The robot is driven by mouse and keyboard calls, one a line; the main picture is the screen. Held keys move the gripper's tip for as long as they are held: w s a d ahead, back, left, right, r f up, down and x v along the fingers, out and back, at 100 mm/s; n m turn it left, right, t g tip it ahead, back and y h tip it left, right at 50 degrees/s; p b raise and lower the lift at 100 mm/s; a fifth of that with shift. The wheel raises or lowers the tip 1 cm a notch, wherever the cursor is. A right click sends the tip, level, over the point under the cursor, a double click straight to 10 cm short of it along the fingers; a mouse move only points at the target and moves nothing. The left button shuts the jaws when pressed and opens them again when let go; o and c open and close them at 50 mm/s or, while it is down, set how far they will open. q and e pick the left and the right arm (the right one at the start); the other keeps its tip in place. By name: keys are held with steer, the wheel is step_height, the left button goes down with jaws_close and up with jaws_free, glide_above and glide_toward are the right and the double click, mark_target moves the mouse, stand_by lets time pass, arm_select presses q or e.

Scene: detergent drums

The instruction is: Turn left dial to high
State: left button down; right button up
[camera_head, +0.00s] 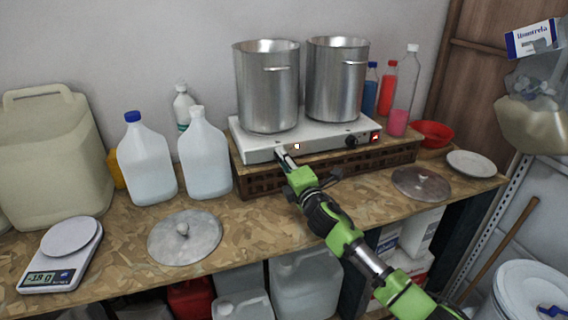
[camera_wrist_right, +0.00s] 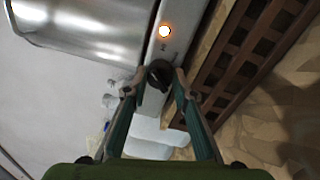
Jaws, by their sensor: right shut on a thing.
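A white double hot plate (camera_head: 325,138) stands on a brown lattice crate on the bench. My right gripper (camera_head: 284,158) reaches its front left, where the left dial is hidden behind the fingers. In the right wrist view the black left dial (camera_wrist_right: 159,74) sits between the two fingertips of my right gripper (camera_wrist_right: 158,84), which are shut on it. An indicator lamp (camera_wrist_right: 165,31) beside it glows orange. The right dial (camera_head: 351,141) is black and free. The dial's marks are too small to read. My left gripper is out of view.
Two steel pots (camera_head: 268,88) (camera_head: 337,80) stand on the hot plate. White jugs (camera_head: 205,155) stand left of it, bottles (camera_head: 403,90) and a red bowl (camera_head: 433,133) right. Lids (camera_head: 185,236) (camera_head: 421,184) and a scale (camera_head: 62,255) lie on the bench.

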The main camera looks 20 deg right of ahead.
steer(key=m+b, duration=0.1)
steer(key=m, duration=0.4)
steer(key=shift+h, duration=0.3)
steer(key=shift+m, duration=0.3)
steer(key=o, duration=1.1)
steer(key=s, duration=1.2)
steer(key=shift+d+f, duration=0.35)
steer(key=shift+f, duration=0.05)
